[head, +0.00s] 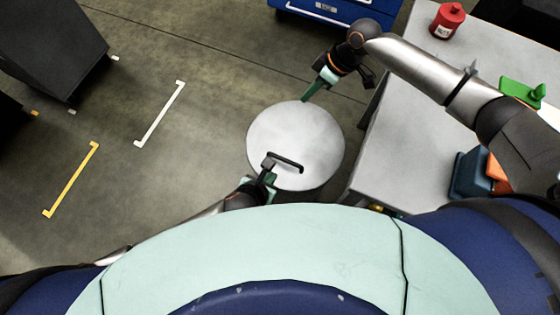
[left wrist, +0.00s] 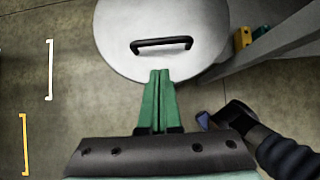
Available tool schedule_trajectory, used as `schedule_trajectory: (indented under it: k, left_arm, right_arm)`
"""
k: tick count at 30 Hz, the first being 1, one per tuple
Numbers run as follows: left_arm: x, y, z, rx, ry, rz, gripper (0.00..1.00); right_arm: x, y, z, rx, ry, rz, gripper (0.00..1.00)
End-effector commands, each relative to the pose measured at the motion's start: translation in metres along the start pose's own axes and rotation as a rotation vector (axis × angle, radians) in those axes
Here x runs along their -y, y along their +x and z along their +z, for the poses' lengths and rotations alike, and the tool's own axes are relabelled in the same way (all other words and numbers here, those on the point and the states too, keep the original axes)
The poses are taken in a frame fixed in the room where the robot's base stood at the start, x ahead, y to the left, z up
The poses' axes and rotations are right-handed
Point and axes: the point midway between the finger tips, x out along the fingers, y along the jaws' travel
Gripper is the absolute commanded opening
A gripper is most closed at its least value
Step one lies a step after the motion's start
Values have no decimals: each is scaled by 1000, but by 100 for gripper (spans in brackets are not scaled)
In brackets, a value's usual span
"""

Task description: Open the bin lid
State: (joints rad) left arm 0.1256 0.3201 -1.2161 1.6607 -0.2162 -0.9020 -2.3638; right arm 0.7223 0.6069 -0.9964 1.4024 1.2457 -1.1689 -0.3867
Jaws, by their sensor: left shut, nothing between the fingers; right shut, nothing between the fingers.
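The bin lid (head: 320,135) is a round, light grey disc seen from above, lying flat; the bin body under it is hidden. A black bar handle (head: 286,162) stands on the lid. In the left wrist view the lid (left wrist: 195,25) fills the top middle and its handle (left wrist: 161,45) runs across. My left gripper (head: 270,178) is at the near edge of the lid, close to the handle. Its green fingers (left wrist: 160,72) are shut and empty, pointing at the handle with a small gap in view. My right gripper (head: 305,99) is shut and empty at the lid's far edge.
A blue cabinet (head: 330,10) is at the back. Floor on the left is open, with white and yellow markings.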

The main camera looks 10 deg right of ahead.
Motion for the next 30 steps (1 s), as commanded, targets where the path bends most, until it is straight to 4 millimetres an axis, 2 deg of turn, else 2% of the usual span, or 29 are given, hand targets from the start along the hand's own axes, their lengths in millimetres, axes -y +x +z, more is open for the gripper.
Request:
schedule_trajectory:
  k: [5, 21, 30]
  left_arm:
    - [0, 14, 1, 0, 7, 0, 0]
    - [0, 80, 1, 0, 3, 0, 0]
    - [1, 97, 1, 2, 4, -1, 0]
  right_arm:
    - [0, 0, 0, 0, 0, 0, 0]
    - [0, 0, 0, 0, 0, 0, 0]
    - [0, 0, 0, 0, 0, 0, 0]
